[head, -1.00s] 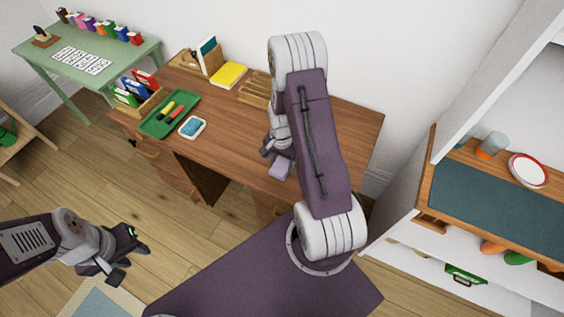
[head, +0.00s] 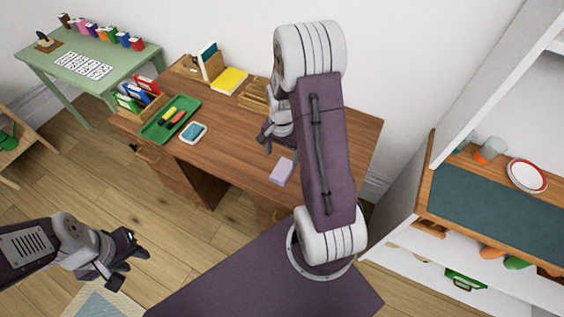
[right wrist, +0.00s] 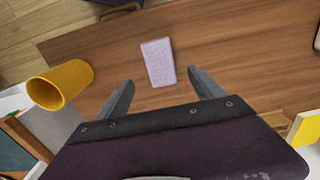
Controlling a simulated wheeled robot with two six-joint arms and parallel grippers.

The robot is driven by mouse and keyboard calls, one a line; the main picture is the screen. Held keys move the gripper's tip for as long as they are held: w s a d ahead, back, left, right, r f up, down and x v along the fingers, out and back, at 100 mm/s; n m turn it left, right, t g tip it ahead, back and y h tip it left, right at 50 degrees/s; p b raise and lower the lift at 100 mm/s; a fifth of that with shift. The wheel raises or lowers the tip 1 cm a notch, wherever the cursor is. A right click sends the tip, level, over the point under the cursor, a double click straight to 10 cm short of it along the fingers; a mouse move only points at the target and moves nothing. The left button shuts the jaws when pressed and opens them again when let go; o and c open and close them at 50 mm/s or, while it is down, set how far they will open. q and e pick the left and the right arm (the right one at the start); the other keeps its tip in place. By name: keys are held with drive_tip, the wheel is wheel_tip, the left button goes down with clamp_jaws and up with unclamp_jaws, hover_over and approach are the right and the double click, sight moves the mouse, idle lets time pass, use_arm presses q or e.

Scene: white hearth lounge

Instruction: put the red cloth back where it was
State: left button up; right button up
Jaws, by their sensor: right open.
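I see no red cloth in either view. A flat lavender block (head: 282,172) lies on the wooden desk (head: 235,150), near its front edge. It also shows in the right wrist view (right wrist: 158,62), just beyond and between my fingertips, not held. My right gripper (head: 268,138) is above the desk, partly hidden by its own arm. Its two fingers are apart and empty in the right wrist view (right wrist: 160,80). My left gripper (head: 126,265) is over the floor at the lower left, with its fingers apart and nothing between them.
On the desk are a green tray (head: 160,132) with markers, a white dish with a blue item (head: 193,132) and a yellow book (head: 229,80). An orange cup (right wrist: 61,87) shows in the right wrist view. A shelf unit (head: 428,180) stands at right.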

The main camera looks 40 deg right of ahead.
drive_tip(key=s+a+r+n, duration=0.4)
drive_tip(key=a+n, duration=0.2)
drive_tip(key=s+a+r+n+t, duration=0.1)
drive_tip(key=s+a+r+n, duration=0.2)
drive_tip(key=a+n, duration=0.3)
drive_tip(key=shift+s+a+r, duration=0.35)
drive_tip(key=shift+s+a, duration=0.05)
drive_tip(key=shift+s, duration=0.05)
idle(0.5)
